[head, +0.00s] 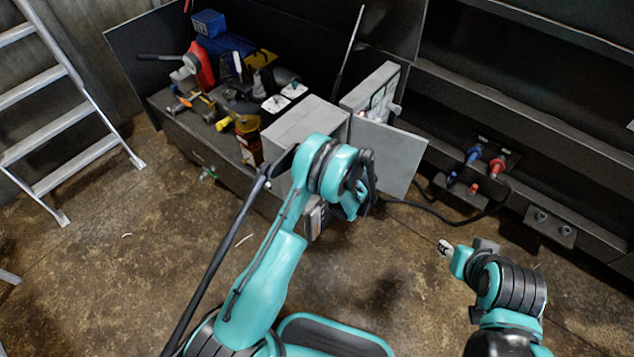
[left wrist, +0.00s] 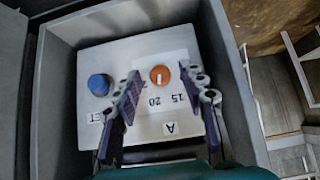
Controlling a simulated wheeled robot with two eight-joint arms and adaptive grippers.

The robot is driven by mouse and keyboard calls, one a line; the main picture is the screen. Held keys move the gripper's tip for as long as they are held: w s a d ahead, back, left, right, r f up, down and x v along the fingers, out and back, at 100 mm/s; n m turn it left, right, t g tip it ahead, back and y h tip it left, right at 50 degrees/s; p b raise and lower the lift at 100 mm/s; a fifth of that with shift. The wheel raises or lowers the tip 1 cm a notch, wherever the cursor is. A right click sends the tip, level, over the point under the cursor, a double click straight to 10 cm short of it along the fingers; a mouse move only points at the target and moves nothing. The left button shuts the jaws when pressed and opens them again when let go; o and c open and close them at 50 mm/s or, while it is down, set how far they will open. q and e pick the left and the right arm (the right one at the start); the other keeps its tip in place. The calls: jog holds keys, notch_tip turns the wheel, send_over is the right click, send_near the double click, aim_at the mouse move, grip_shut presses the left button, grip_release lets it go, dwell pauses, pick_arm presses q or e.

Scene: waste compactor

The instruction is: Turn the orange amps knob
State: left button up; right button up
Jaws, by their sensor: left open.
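The orange amps knob (left wrist: 160,75) is round with a pale pointer mark, on a light panel inside a grey box (left wrist: 58,120). Printed numbers, 15 and 20 among them, and an A label are below and beside it. My left gripper (left wrist: 161,80) is open, its two fingers on either side of the knob in the picture; contact cannot be told. In the head view my left wrist hides the knob and most of that gripper in front of the grey box (head: 308,122). My right gripper (head: 462,248) is low at the right, over bare floor, its jaws unclear.
A blue knob (left wrist: 98,84) sits left of the orange one, close to my left finger. The box walls surround the panel, and an open grey door (head: 392,155) stands at its right. A workbench (head: 215,150) holds tools. A ladder (head: 60,130) stands at left.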

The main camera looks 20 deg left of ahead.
pick_arm(q)
grip_shut()
jog(key=shift+w+d+f+m+g+y, duration=0.1)
jog(key=shift+w+m+g+y, duration=0.15)
jog(key=shift+m+g+y, duration=0.65)
jog(key=shift+w+d+f+m+g+y, duration=0.1)
jog(key=shift+w+m+g+y, duration=0.3)
jog(key=shift+g, duration=1)
jog(key=shift+s, duration=0.15)
grip_release()
